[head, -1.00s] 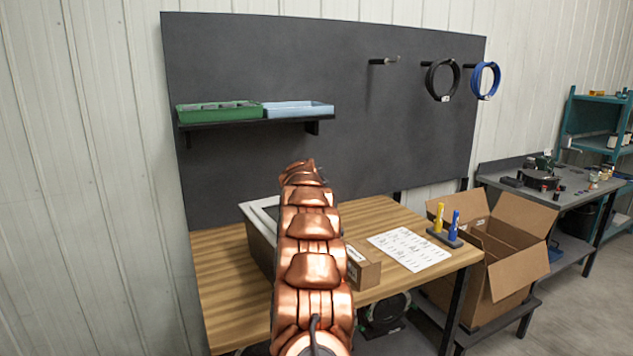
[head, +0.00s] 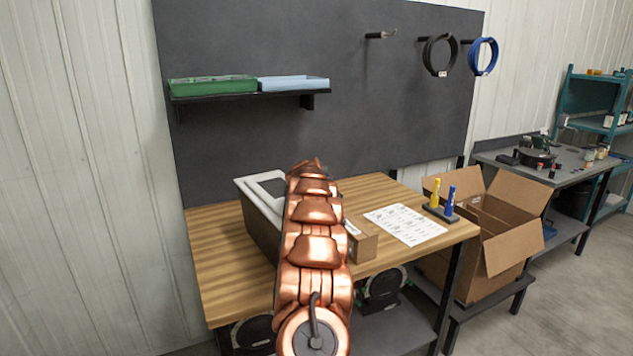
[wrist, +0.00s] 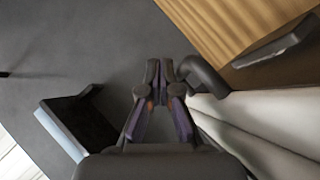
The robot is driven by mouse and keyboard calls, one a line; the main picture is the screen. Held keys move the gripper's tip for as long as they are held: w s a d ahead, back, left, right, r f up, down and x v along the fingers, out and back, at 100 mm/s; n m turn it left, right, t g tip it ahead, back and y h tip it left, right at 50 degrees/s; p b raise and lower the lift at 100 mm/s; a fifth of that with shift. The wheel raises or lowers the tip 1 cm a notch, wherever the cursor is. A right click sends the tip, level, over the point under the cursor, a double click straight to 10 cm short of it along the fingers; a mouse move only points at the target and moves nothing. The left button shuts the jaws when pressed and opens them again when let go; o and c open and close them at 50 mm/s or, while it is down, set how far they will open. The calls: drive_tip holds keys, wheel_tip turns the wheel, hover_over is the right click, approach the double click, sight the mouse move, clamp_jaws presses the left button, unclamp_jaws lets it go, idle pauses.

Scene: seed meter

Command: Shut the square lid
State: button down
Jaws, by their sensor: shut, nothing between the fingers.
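In the head view a pale-topped grey box (head: 256,215) stands on the bench, partly behind my copper arm. Its white top holds a dark square area (head: 272,188). I cannot tell how far its square lid is open. In the wrist view my gripper (wrist: 163,75) is shut and empty. A curved dark handle-like part (wrist: 205,74) is just right of the fingertips, beside a pale panel (wrist: 265,118); I cannot tell whether they touch. Another dark bar (wrist: 275,46) lies farther right. My gripper is hidden behind the arm in the head view.
A small cardboard box (head: 362,243) and a printed sheet (head: 405,224) are right of my arm on the wooden bench (head: 222,262). A stand with yellow and blue pens (head: 440,213) is near the right edge. A shelf with trays (head: 250,95) juts from the dark backboard.

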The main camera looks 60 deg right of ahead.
idle(0.4)
drive_tip(key=s+a+r+p, duration=0.1)
drive_tip(key=s+r+p, duration=0.1)
drive_tip(key=s+r, duration=0.5)
wheel_tip(320, 180, up, 4)
drive_tip(key=shift+s, duration=0.15)
idle(0.5)
